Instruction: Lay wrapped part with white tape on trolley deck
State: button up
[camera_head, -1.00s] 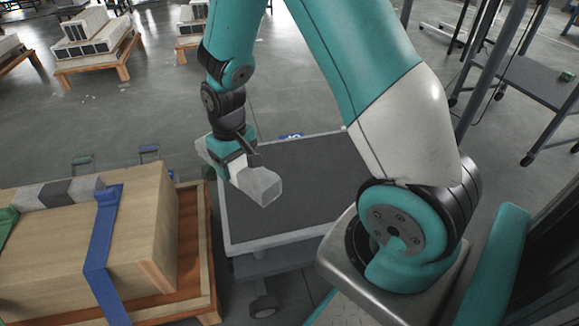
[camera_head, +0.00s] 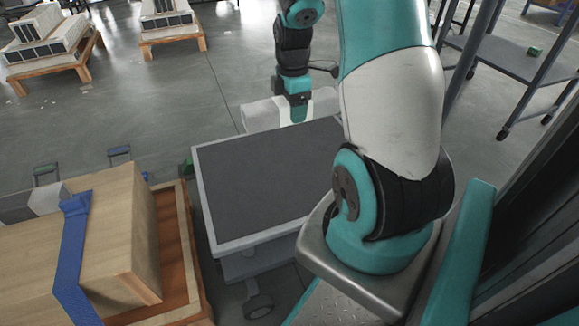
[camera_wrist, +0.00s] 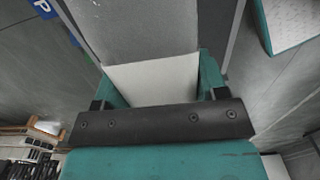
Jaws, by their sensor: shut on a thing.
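The wrapped part (camera_head: 260,114) is a long pale grey bar lying crosswise at the far edge of the trolley deck in the head view. My gripper (camera_head: 298,112) is shut on it near its middle. In the wrist view my gripper's teal fingers (camera_wrist: 158,82) stand on both sides of a white tape band (camera_wrist: 155,76), with the grey wrapped part (camera_wrist: 135,30) running on past it. The trolley deck (camera_head: 260,185) is a dark mat in a light frame, empty. I cannot tell how high the part is above it.
A wooden block (camera_head: 118,235) with a blue strap (camera_head: 73,250) lies on a brown pallet (camera_head: 180,240) left of the trolley. A grey-and-white piece (camera_head: 45,200) shows behind it. A shelf rack (camera_head: 505,62) stands right. Open floor lies beyond the trolley.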

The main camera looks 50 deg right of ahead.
aim_at(292, 171)
notch_tip(292, 171, down, 19)
jog(key=b, duration=0.9)
jog(key=shift+f+b, duration=0.1)
jog(key=shift+b, duration=0.3)
jog(key=o, duration=1.3)
notch_tip(292, 171, up, 12)
jog(key=p, duration=0.7)
jog(key=shift+a+p, duration=0.1)
jog(key=shift+p, duration=0.3)
